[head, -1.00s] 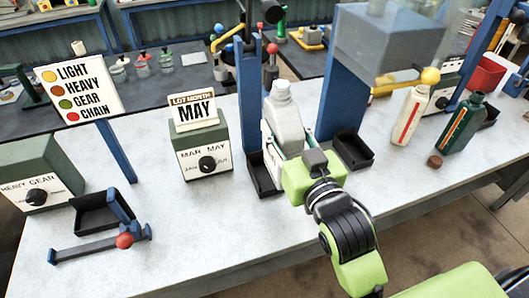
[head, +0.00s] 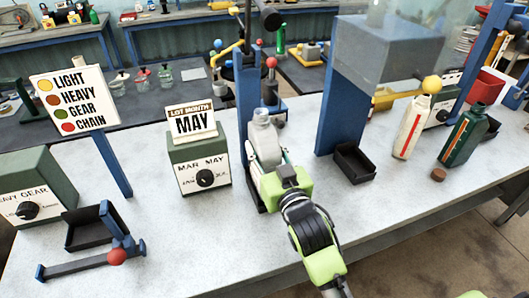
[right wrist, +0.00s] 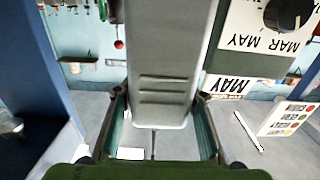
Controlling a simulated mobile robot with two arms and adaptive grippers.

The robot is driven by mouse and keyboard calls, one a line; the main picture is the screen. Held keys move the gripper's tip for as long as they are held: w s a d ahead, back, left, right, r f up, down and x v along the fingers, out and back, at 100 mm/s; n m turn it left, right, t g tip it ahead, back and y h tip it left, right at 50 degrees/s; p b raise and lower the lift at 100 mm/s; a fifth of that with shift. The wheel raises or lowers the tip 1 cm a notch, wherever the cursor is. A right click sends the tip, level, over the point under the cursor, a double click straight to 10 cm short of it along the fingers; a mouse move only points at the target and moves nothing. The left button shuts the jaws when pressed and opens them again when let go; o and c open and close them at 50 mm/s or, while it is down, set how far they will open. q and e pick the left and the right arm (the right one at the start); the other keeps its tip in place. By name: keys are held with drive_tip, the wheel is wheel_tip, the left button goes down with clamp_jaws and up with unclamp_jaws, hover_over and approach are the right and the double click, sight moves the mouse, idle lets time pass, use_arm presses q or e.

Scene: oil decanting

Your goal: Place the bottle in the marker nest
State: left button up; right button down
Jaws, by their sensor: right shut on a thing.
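A grey bottle (head: 265,143) with a pale cap is upright or nearly so, beside a blue post (head: 248,85). My right gripper (head: 267,174) is shut on it from the front. In the right wrist view the ribbed bottle (right wrist: 165,60) sits between the two fingers of the gripper (right wrist: 160,98). A black tray (head: 257,192) at the post's foot is mostly hidden by bottle and gripper. I cannot tell whether the bottle touches it. Which holder is the marker nest is not clear. My left gripper is not in view.
A second black tray (head: 355,164) stands to the right. A cream bottle (head: 411,127), a green bottle (head: 462,135) and a brown cap (head: 438,174) are farther right. A LOT MONTH box reading MAY (head: 199,168) stands left. The bench front is mostly clear.

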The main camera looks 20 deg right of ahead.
drive_tip(key=shift+f, duration=0.65)
drive_tip(key=c, duration=1.3)
unclamp_jaws()
drive_tip(key=shift+f, duration=0.25)
drive_tip(key=shift+s, duration=0.1)
drive_tip(key=shift+r, duration=0.2)
drive_tip(key=shift+s+f, duration=0.15)
drive_tip(key=shift+s, duration=0.1)
drive_tip(key=s+b, duration=0.1)
drive_tip(key=s, duration=0.4)
drive_tip(key=s+b, duration=0.1)
drive_tip(key=s, duration=0.4)
drive_tip(key=shift+s+d, duration=0.2)
drive_tip(key=shift+s, duration=0.55)
